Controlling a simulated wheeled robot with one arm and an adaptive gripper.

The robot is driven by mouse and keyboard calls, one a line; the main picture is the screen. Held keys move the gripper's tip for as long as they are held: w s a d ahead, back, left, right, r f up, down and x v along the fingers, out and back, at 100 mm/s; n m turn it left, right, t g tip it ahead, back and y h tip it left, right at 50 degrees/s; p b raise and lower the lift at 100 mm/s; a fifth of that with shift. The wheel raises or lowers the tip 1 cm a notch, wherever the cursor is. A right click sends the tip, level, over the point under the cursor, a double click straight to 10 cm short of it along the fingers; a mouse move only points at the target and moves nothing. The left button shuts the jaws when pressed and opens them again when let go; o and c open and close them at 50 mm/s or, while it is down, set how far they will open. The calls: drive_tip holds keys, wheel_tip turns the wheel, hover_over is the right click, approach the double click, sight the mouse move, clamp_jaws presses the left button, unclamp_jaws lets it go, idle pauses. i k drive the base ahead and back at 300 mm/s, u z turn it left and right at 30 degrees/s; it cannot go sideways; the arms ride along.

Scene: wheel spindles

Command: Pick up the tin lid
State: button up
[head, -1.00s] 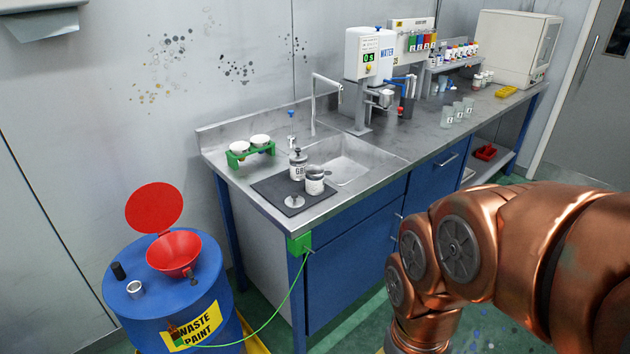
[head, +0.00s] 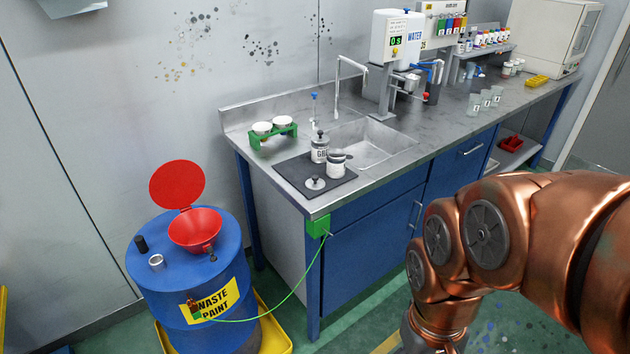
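A small round grey lid with a dark knob (head: 315,183) lies on the dark mat (head: 290,174) near the front left corner of the steel counter; it looks like the tin lid. Just behind it stands an open-looking tin (head: 336,165) with a pale label. A labelled container with a dark knob on top (head: 320,150) stands beside that tin. My copper arm fills the lower right and bends down in front of the blue cabinets. My gripper is out of the picture, below the bottom edge.
A sink (head: 365,142) and tap lie right of the mat, with a green rack of white cups (head: 272,133) behind it. A blue waste paint drum (head: 150,262) with a red funnel (head: 194,230) stands left of the counter.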

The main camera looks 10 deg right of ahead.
sight(315, 183)
drive_tip(key=z, duration=0.2)
drive_tip(key=i, duration=0.9)
drive_tip(key=u, duration=1.85)
